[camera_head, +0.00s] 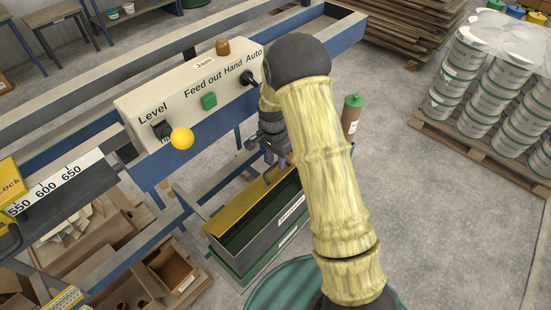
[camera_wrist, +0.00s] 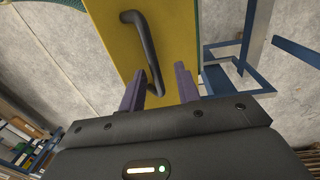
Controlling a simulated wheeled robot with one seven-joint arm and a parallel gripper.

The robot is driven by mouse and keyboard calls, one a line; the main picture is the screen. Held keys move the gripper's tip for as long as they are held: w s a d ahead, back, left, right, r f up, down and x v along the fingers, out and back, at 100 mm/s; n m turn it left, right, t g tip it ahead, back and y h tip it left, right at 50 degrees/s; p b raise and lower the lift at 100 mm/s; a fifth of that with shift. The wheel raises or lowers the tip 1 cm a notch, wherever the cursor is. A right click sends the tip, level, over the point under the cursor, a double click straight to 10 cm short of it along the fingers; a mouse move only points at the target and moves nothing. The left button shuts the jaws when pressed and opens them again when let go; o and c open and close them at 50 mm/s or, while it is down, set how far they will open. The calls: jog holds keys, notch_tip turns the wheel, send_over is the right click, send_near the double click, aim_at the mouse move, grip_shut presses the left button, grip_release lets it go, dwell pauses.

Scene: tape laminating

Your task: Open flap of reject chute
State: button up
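The yellow flap (camera_head: 238,207) lies along the left long side of the dark reject chute box (camera_head: 262,246), whose inside shows beside it. In the wrist view the yellow flap (camera_wrist: 172,42) fills the upper middle, with a curved black bar handle (camera_wrist: 147,45) on it. My gripper (camera_head: 268,160) is above the far end of the flap, partly hidden by my arm. In the wrist view its two purple fingers (camera_wrist: 158,85) are apart, with the lower end of the handle showing between them. Whether the fingers touch the handle cannot be told.
A control panel (camera_head: 190,95) with a yellow knob, green button and switches stands behind my gripper. Blue frame rails (camera_head: 170,165) run close by on the left. A brown bottle (camera_head: 351,115) with a green cap stands to the right. Cardboard boxes (camera_head: 172,268) lie lower left.

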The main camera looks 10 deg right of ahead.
jog(key=shift+w+a+r, duration=0.1)
jog(key=shift+w+r, duration=0.05)
jog(key=shift+r, duration=0.2)
notch_tip(320, 180, up, 9)
jog(key=b, duration=0.2)
jog(key=shift+s+r, duration=0.15)
jog(key=shift+s, duration=0.05)
jog(key=shift+c, duration=0.4)
jog(key=c, duration=0.4)
jog(key=shift+s+r, duration=0.1)
jog(key=shift+s, duration=0.05)
grip_shut()
jog(key=s+d+r+n+t, duration=0.1)
jog(key=s+n, duration=0.4)
jog(key=s, duration=0.5)
jog(key=s+d+r+n+t, duration=0.2)
jog(key=s+n, duration=0.3)
jog(key=s, duration=0.5)
jog(key=shift+d+r, duration=0.3)
jog(key=shift+d, duration=0.5)
